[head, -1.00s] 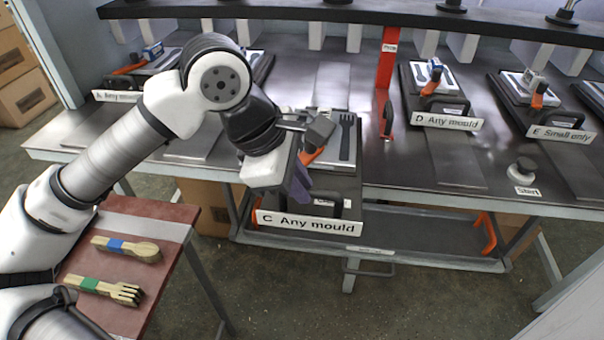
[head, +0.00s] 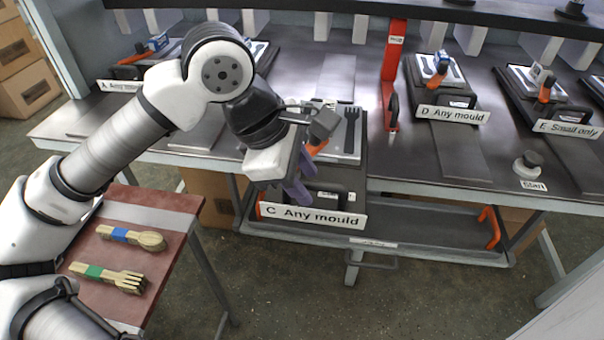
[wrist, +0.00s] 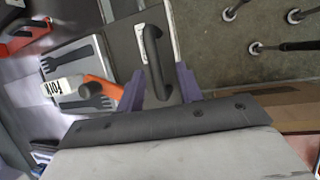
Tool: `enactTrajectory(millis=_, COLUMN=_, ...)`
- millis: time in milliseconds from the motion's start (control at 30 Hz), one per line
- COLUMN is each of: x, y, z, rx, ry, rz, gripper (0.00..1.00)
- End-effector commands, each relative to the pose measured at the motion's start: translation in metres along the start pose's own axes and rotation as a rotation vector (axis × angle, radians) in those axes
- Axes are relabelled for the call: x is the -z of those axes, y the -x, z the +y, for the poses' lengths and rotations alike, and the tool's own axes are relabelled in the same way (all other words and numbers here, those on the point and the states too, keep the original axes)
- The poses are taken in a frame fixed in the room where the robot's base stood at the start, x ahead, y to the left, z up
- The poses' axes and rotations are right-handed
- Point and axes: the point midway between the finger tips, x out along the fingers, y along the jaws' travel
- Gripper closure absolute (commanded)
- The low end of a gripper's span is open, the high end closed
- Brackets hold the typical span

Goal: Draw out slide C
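Slide C (head: 349,179) is a dark plate with a sign reading "C Any mould" (head: 315,216) and a black bar handle (head: 330,196) at its front. It sticks out past the bench's front edge. A silver fork mould (head: 348,135) lies on it, with an orange handle and a tag reading "FORK" in the wrist view (wrist: 64,86). My gripper (head: 297,182) is over the slide's front left. In the wrist view its purple fingers (wrist: 160,88) are apart, with the handle (wrist: 154,55) appearing between them. I cannot tell if they touch it.
Slides A (head: 118,86), D (head: 453,113) and E (head: 567,130) sit further back on the bench. A red post (head: 392,75) stands right of C. A tray (head: 425,232) hangs below. A side table (head: 150,205) holds a wooden spoon and fork. Floor in front is clear.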

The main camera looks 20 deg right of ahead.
Motion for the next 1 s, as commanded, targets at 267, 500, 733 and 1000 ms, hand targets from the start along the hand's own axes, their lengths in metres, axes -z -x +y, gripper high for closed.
enactTrajectory(millis=267, x=0.000, y=0.035, z=0.001, rx=-0.004, ry=0.002, rz=0.002, gripper=0.64)
enactTrajectory(millis=500, x=0.000, y=0.090, z=0.001, rx=-0.002, ry=0.002, rz=0.001, gripper=0.64)
enactTrajectory(millis=733, x=0.000, y=0.127, z=0.000, rx=-0.001, ry=0.002, rz=0.001, gripper=0.64)
enactTrajectory(millis=1000, x=0.000, y=0.138, z=-0.001, rx=0.001, ry=0.000, rz=0.001, gripper=0.64)
